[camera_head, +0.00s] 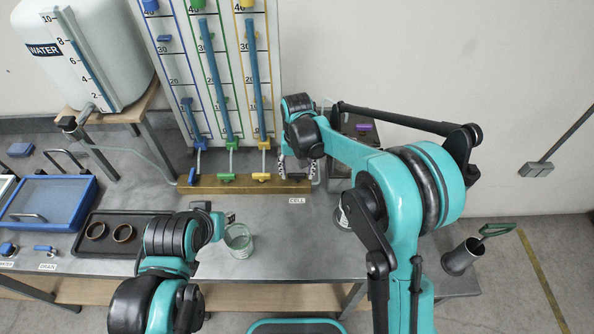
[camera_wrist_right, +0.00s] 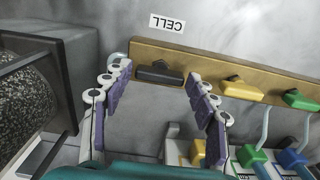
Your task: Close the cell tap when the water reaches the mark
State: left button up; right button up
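The cell tap is a black handle (camera_wrist_right: 160,74) on the brass bar (camera_wrist_right: 225,62), lying about lengthwise along it, by the CELL label (camera_wrist_right: 168,23). My right gripper (camera_wrist_right: 157,79) is open, one finger at each side of the handle; I cannot tell whether they touch it. In the head view the right gripper (camera_head: 299,172) hangs over the bar's right end and largely hides this tap. Water stands high in the green-framed tube (camera_head: 215,75) and yellow-framed tube (camera_head: 255,75), and lower in the blue-framed tube (camera_head: 191,118). My left gripper (camera_head: 229,217) is near the glass beaker (camera_head: 239,243); its opening is unclear.
Blue (camera_head: 192,177), green (camera_head: 226,177) and yellow (camera_head: 261,177) taps sit left along the bar. A cylinder of dark grains (camera_wrist_right: 28,98) stands close beside the right gripper. The water tank (camera_head: 95,65) is at the back left.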

aim_at(297, 174)
dwell(0.3)
notch_tip(297, 174, up, 12)
dwell(0.4)
jog(key=shift+s+f, duration=0.1)
dwell(0.4)
